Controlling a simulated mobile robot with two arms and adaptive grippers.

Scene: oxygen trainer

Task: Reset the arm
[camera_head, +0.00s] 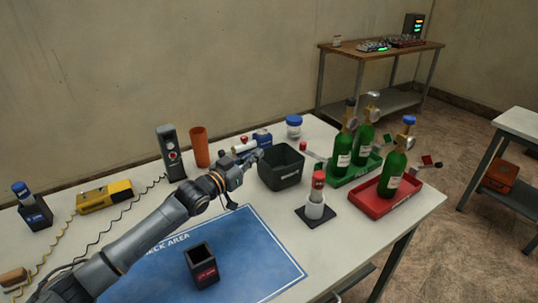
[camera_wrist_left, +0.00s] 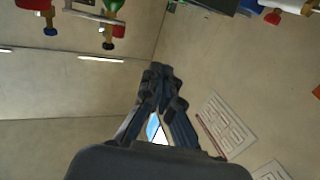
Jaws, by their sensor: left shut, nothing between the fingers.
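My left arm reaches in from the lower left over the blue check-area mat (camera_head: 250,250). Its left gripper (camera_head: 252,160) is just left of the dark open bin (camera_head: 283,172), above the table. I cannot tell whether it touches the bin. In the left wrist view the dark fingers (camera_wrist_left: 160,72) are together at the tips with nothing between them. My right gripper is in neither view.
Green cylinders stand in a green tray (camera_head: 345,180) and a red tray (camera_head: 372,206) at right. A dark open box (camera_head: 202,267) sits on the mat. A grey handheld device (camera_head: 170,155) and orange cup (camera_head: 199,147) stand behind.

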